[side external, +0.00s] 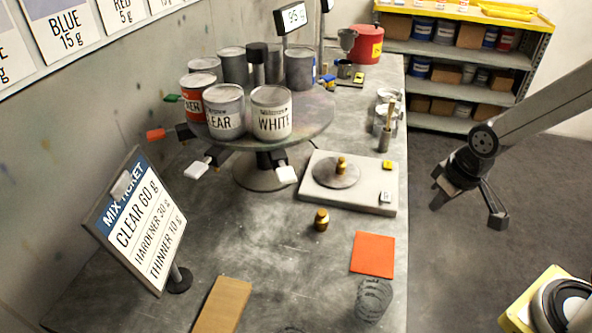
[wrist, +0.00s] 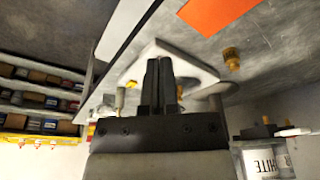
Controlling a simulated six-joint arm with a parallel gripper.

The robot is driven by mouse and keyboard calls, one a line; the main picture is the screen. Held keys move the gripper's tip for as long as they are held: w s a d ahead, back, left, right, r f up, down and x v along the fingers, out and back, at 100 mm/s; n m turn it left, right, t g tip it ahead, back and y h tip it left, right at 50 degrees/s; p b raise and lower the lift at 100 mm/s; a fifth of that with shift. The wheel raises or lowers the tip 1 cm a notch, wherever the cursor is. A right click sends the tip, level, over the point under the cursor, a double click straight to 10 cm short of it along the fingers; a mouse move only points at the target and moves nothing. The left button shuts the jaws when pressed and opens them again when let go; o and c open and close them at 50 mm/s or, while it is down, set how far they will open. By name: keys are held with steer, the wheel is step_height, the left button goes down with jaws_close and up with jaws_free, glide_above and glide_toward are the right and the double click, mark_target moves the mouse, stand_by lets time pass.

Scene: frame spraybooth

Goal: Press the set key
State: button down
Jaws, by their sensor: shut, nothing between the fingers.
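The scale (side external: 322,204) is a pale slab on the bench with a round metal pan. Two small keys sit along its right side, a yellow one (side external: 387,165) and a white one (side external: 385,197); their lettering is too small to read, so I cannot tell which is the set key. My gripper (side external: 436,203) hangs right of the bench edge, apart from the scale and keys. In the wrist view, my gripper (wrist: 158,62) has its fingers together and empty, in front of the scale (wrist: 204,69), hiding part of it.
A brass weight (side external: 341,166) sits on the pan and another (side external: 321,220) on the bench. A turntable (side external: 318,128) of cans stands behind left. An orange square (side external: 373,254) and a glass cup (side external: 373,299) lie nearer. A display (side external: 291,17) appears to read 95 g.

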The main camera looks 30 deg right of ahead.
steer(key=shift+w, duration=0.1)
steer(key=r+n+t+y, duration=0.1)
steer(key=n+t+y, duration=0.4)
steer(key=n, duration=0.9)
glide_above(390, 196)
steer(key=shift+r+t+h, duration=0.1)
steer(key=shift+t+h, duration=0.2)
steer(key=shift+h, duration=0.1)
steer(key=shift+f, duration=4.4)
